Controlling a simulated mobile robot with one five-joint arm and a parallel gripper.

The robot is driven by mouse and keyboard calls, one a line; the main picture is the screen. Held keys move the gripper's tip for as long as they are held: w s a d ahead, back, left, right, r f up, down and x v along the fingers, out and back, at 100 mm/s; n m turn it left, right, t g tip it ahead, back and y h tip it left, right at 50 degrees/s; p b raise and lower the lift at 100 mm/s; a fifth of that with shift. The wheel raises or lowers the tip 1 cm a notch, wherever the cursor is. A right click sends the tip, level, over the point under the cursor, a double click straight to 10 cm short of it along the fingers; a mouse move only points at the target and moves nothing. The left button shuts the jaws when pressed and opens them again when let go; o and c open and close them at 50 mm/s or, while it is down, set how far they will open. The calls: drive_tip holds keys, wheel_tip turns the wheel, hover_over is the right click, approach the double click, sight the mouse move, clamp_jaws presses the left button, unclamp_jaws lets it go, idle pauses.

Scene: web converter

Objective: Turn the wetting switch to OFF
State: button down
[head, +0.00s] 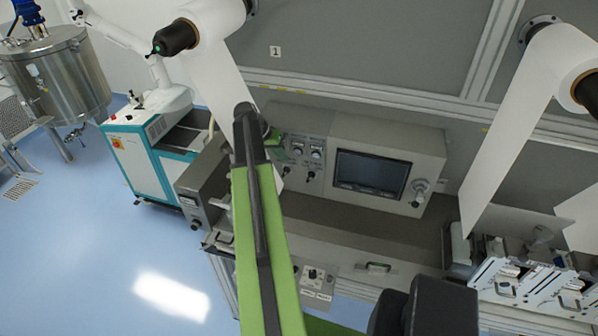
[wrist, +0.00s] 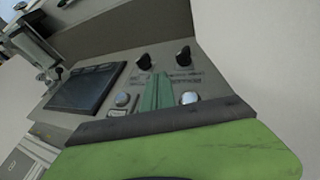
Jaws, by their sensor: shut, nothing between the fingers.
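A grey control panel (wrist: 210,82) carries two black knobs, a left one (wrist: 144,62) and a right one (wrist: 183,56), with small labels too blurred to read. I cannot tell which control is the wetting switch or where it points. My gripper (wrist: 160,76) is shut and empty, its green fingers in front of the panel just below and between the knobs. Whether it touches the panel I cannot tell. In the head view the panel (head: 304,147) is left of the screen box, and my gripper (head: 275,137) shows as a green tip at its left edge.
Two round silver fittings (wrist: 122,99) (wrist: 189,97) flank my fingers. A dark screen (head: 371,173) sits right of the panel in the head view. A white web (head: 217,75) hangs near my arm. A lower panel (head: 316,278) has another knob. Blue floor is open at left.

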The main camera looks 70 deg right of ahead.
sight(310, 177)
drive_tip(key=s+b+x, duration=0.2)
drive_tip(key=b+x, duration=0.8)
drive_tip(key=x, duration=0.3)
drive_tip(key=shift+s+a+r, duration=0.25)
drive_tip(key=shift+a+r, duration=0.05)
drive_tip(key=shift+a, duration=0.15)
